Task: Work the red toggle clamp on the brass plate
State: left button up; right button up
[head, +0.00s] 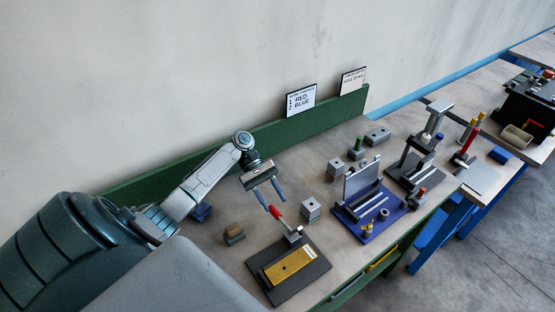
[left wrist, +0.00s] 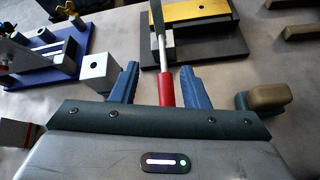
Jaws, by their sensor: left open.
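The brass plate (head: 281,272) lies on a dark base (head: 318,266) at the bench's front, with a small white label at one end. The toggle clamp (head: 293,237) stands at the base's back edge. Its red handle (head: 275,212) slants up and back toward my left gripper (head: 270,197). In the left wrist view the red handle (left wrist: 166,90) shows between the open blue fingers (left wrist: 160,82), nearer the right one, with its grey lever running toward the brass plate (left wrist: 196,11). I cannot tell whether a finger touches it. My right gripper is out of view.
A grey block (head: 311,209) stands right of the clamp, and a brown-topped block (head: 234,233) left of it. A blue fixture (head: 385,214) and a grey press (head: 418,165) stand further right. A card (head: 301,100) reading "1 RED 2 BLUE" stands on the green back rail (head: 260,140).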

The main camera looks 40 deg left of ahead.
pick_arm(q)
jog(key=b+v, duration=0.2)
jog(key=v, duration=0.5)
dwell(0.4)
